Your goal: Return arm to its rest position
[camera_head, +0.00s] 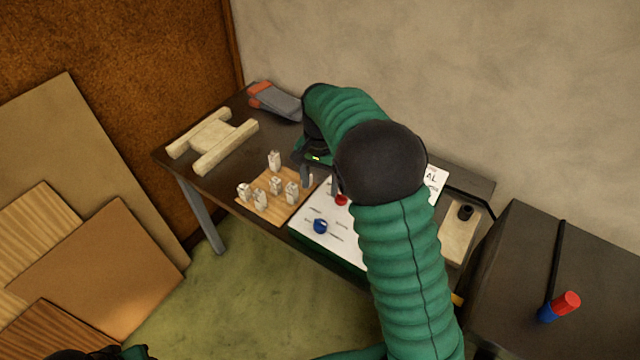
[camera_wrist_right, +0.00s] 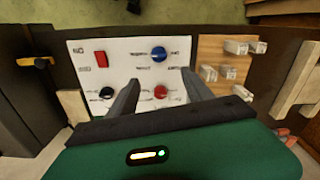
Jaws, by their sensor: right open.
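My right arm, in a green ribbed sleeve, reaches from the bottom over the table in the head view. My right gripper (camera_head: 320,187) is open and empty above the white panel (camera_head: 300,226) near the wooden board. In the right wrist view, the open fingers (camera_wrist_right: 160,78) point at the panel (camera_wrist_right: 128,62), with a red round knob (camera_wrist_right: 160,92) between them. A blue knob (camera_wrist_right: 159,54), a red rectangular piece (camera_wrist_right: 100,58) and a black knob (camera_wrist_right: 106,92) also show. My arm hides part of the panel. The jaws of my left gripper do not show.
Several small white pieces stand on and around the wooden board (camera_head: 257,207). A pale wooden frame (camera_head: 212,140) and a grey-orange object (camera_head: 275,101) lie on the table (camera_head: 163,155). A dark box top (camera_head: 510,260) stands at right. A wall rises behind.

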